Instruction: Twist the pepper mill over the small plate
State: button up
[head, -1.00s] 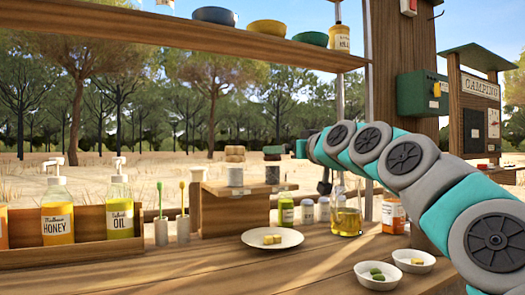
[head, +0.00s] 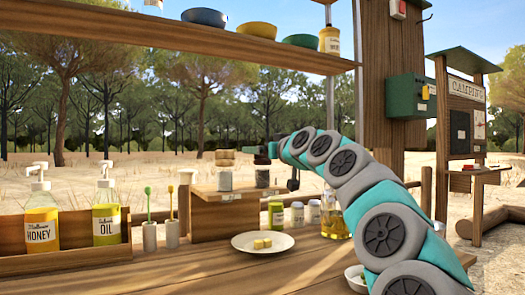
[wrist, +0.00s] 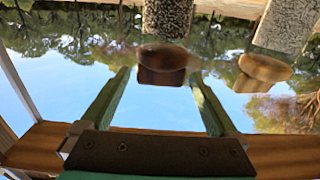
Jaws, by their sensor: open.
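Two mills stand side by side on a wooden box. The mill with the dark brown cap (head: 262,178), on the right, holds dark speckled grains; the left mill (head: 225,180) has a light wood cap and paler contents. My gripper (wrist: 159,74) is open at the dark-capped mill, and its cap (wrist: 162,66) shows between the two fingers in the wrist view, with gaps on both sides. The light-capped mill (wrist: 288,25) is outside the fingers.
The wooden box (head: 232,217) raises the mills above the counter. A green-labelled jar (head: 276,214), small shakers and an oil jug (head: 334,222) stand right of it. Brush holders and pump bottles (head: 106,225) are left. A shelf (head: 170,42) with bowls hangs above.

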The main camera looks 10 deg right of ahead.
jog(key=c, duration=1.4)
jog(key=shift+w+f+h, duration=0.1)
jog(key=shift+f+h, duration=0.05)
jog(key=shift+h, duration=0.15)
jog(key=shift+d+f+m+t+h+b, duration=0.1)
jog(key=shift+m+t+h+b, duration=0.25)
jog(key=shift+m+h, duration=0.9)
jog(key=shift+m+h+b, duration=0.55)
jog(key=shift+m+h, duration=0.3)
jog(key=shift+h, duration=0.65)
jog(key=shift+m+h+b, duration=0.55)
jog(key=shift+m+h, duration=0.25)
jog(key=shift+h, duration=0.65)
jog(key=shift+m+g+h, duration=0.45)
jog(key=shift+m+h, duration=0.35)
jog(key=shift+h, duration=0.4)
jog(key=shift+r+m+g+h+p, duration=0.3)
jog(key=shift+m+g+h+p, duration=0.35)
jog(key=shift+h, duration=0.55)
jog(key=shift+m+g+h+p, duration=0.35)
jog(key=shift+m+h+p, duration=0.3)
jog(key=shift+m+h, duration=0.15)
